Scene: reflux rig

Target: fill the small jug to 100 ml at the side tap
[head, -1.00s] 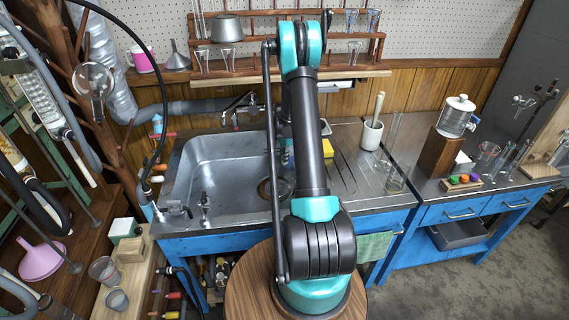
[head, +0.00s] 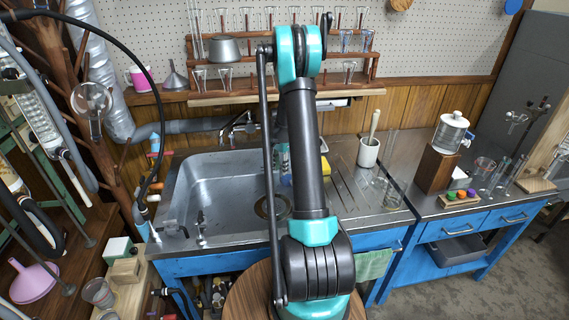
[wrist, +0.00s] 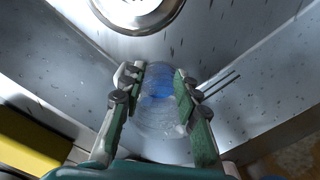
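My gripper (wrist: 160,82) shows in the wrist view, with its two fingers closed on either side of a clear, round glass vessel with a blue tint, which looks like the small jug (wrist: 158,112). The jug is over the metal sink, near the round drain (wrist: 138,8). I cannot make out its marks or any water level. In the head view my arm hides the gripper and most of the jug. Small taps (head: 201,224) stand at the sink's near left edge; one may be the side tap. A larger tap (head: 238,125) is at the back wall.
The sink (head: 205,180) is open and clear on its left. A yellow block (wrist: 28,145) lies close to the gripper's left. A mortar with pestle (head: 368,152) and glassware stand on the right drainboard. A rack of glasses (head: 280,65) hangs behind.

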